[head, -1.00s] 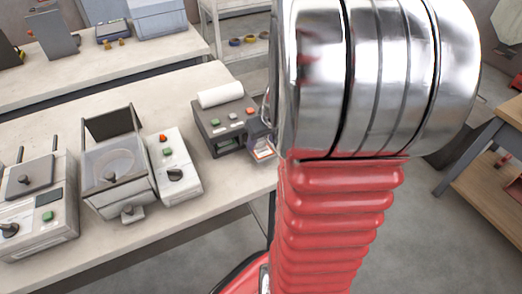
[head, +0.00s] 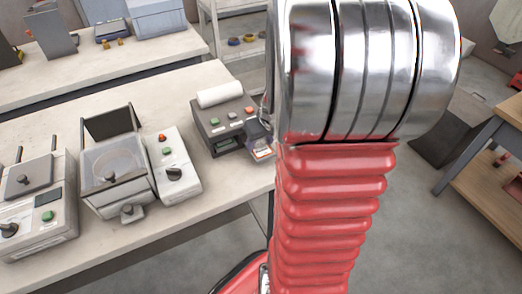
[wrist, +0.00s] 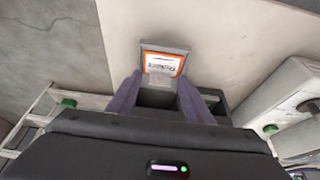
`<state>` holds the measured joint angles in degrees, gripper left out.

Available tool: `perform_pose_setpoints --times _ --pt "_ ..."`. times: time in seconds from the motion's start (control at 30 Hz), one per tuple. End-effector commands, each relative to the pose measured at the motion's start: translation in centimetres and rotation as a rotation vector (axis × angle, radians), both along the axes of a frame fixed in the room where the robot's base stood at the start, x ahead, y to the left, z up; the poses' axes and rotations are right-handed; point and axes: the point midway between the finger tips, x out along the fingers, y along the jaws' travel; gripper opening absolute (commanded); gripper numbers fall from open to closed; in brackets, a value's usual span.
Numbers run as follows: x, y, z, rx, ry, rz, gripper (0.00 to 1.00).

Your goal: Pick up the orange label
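The orange label (wrist: 161,66) has an orange border and a white printed middle. It lies on a small grey plate (wrist: 166,43) in front of the dark label printer. In the head view the label (head: 262,153) shows small, at the right front of the printer (head: 225,116). My gripper (wrist: 158,88) is open, its two purple-grey fingers apart and pointing toward the label. Nothing shows held between them. A pale, see-through patch covers the label's near part in the wrist view. In the head view my arm hides most of the gripper.
The printer stands at the right end of a pale bench (head: 100,248). A wooden-shelved table (head: 490,165) stands at the far right.

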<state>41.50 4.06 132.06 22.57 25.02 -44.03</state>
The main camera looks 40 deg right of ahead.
Motion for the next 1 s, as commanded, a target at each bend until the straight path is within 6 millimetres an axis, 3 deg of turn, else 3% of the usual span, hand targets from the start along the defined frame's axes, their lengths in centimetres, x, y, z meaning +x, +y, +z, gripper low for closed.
perform_pose_setpoints --times 0.47,0.77,1.0 --pt "-0.1 0.0 -0.1 0.001 0.002 0.000 0.01" --pt "-0.1 0.1 0.2 0.002 0.001 0.001 0.00" --pt "0.0 0.0 2.7 -0.002 -0.002 0.001 0.00"
